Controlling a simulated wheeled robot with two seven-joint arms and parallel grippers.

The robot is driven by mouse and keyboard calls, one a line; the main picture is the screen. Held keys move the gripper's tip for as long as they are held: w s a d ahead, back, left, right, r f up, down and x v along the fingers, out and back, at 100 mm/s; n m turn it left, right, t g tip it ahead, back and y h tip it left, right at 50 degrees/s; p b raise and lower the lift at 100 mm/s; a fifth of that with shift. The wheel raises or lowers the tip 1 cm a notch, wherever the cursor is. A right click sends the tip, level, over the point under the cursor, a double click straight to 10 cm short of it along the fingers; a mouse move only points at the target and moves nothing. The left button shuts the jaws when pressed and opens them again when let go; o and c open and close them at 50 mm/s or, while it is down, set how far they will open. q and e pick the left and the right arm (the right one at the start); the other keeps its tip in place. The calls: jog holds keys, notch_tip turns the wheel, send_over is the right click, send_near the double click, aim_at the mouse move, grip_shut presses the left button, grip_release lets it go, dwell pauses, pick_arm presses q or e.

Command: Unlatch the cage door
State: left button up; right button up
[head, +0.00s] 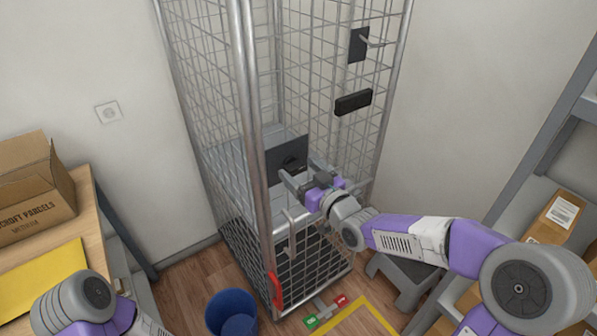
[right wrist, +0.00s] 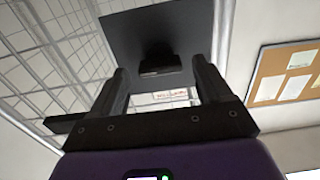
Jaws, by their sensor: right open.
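The cage (head: 246,90) is a tall wire-mesh roll cage with grey tube posts, and its door looks closed. A dark square latch plate (head: 286,155) is fixed at the cage's front, with a small dark latch piece (head: 291,160) on it. In the right wrist view the plate (right wrist: 185,25) fills the upper middle, and the black latch piece (right wrist: 160,62) shows between my finger tips. My right gripper (head: 302,170) is open and empty, just in front of the plate; whether it touches the latch piece I cannot tell. Only part of my left arm shows, without its gripper.
A black handle (head: 353,101) and a dark plate with a hook (head: 358,46) are on the mesh. A blue bin (head: 231,314) and a red-green pedal (head: 326,310) are low in front. A table with a cardboard box (head: 35,205) stands left, parcel shelves (head: 540,190) right.

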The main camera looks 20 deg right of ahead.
jog(key=shift+w+a, duration=0.2)
jog(key=shift+w, duration=0.4)
jog(key=c, duration=1)
jog(key=shift+c, duration=0.2)
